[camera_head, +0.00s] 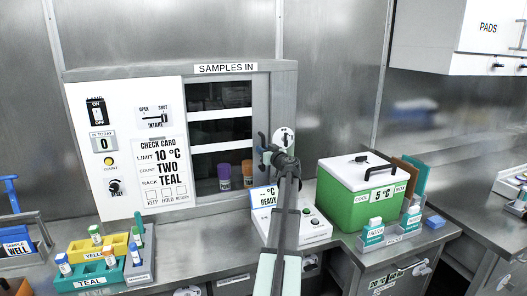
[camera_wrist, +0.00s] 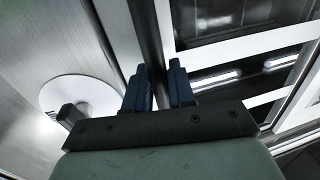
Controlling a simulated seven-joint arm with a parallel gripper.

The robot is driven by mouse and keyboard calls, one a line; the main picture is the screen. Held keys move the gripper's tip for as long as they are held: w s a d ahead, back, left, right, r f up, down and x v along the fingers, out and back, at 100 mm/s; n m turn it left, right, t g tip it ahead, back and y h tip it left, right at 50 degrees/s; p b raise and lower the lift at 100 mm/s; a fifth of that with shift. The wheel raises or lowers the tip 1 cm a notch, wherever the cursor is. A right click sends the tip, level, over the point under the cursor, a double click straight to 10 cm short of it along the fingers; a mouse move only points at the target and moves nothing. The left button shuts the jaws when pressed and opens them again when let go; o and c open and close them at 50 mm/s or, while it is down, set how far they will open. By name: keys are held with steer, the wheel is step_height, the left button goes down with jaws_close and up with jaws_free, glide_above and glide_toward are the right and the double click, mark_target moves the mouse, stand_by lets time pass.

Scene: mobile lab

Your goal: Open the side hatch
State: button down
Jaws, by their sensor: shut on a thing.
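The side hatch seems to be the tall front opening of the cabinet (camera_head: 283,80) marked SAMPLES IN. White shelf bars and a dark interior (camera_head: 206,97) show there; I cannot tell whether a clear pane covers them. My gripper (camera_head: 264,150) is at the right edge of this opening. In the wrist view my gripper (camera_wrist: 160,88) has its two fingers shut on a dark upright bar (camera_wrist: 147,35), which looks like the hatch handle. My arm and gripper hide part of the right frame in the head view.
A white disc (camera_head: 284,134) with a dark knob is beside my gripper. Purple and orange-brown capped vials (camera_head: 224,183) stand low in the cabinet. A green cool box (camera_head: 345,205) and a white READY device (camera_head: 318,233) stand close to my arm. Tube racks (camera_head: 91,275) stand at front left.

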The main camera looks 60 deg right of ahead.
glide_toward(200, 153)
steer(key=x, duration=0.4)
steer(key=shift+w+d, duration=0.15)
steer(key=c, duration=1.1)
jaws_free()
steer(key=v, duration=1.3)
steer(key=shift+s+a, duration=0.25)
steer(key=shift+s, duration=0.1)
